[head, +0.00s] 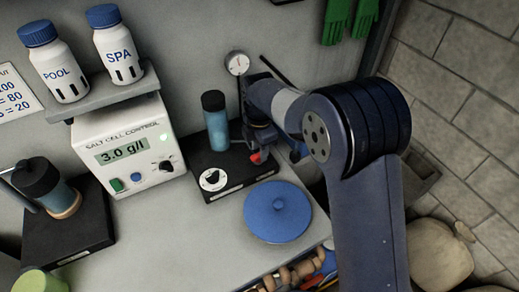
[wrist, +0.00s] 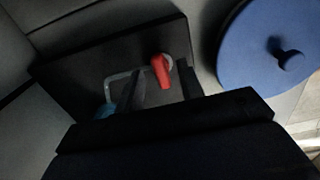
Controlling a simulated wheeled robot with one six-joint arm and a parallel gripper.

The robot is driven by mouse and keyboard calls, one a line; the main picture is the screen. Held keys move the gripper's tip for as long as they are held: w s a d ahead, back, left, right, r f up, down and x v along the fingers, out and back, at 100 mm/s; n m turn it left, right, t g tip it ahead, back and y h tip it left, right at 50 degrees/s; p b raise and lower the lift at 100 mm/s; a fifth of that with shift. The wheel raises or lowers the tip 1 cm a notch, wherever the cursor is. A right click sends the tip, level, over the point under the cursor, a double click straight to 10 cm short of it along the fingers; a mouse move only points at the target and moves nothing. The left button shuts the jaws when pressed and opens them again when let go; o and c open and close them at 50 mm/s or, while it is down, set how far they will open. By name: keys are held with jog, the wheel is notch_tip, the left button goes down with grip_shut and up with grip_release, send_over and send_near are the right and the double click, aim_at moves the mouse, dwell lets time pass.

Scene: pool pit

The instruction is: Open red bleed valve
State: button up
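The red bleed valve (wrist: 161,70) shows in the wrist view as a short red handle on a pale pipe above a black base (wrist: 85,72). In the head view my gripper (head: 262,140) is over the right part of the black base, largely hidden by my arm.
A blue round lid (head: 278,211) lies in front of the base. A pressure gauge (head: 237,63) stands behind. The salt cell control box (head: 128,145) is to the left, below a shelf with POOL and SPA bottles. Another black stand (head: 70,225) is at far left.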

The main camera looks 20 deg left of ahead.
notch_tip(320, 180, up, 10)
jog(key=shift+b, duration=0.45)
jog(key=shift+f, duration=0.15)
notch_tip(320, 180, down, 11)
jog(key=shift+r+p, duration=0.1)
jog(key=shift+p, duration=0.55)
jog(key=shift+r, duration=0.15)
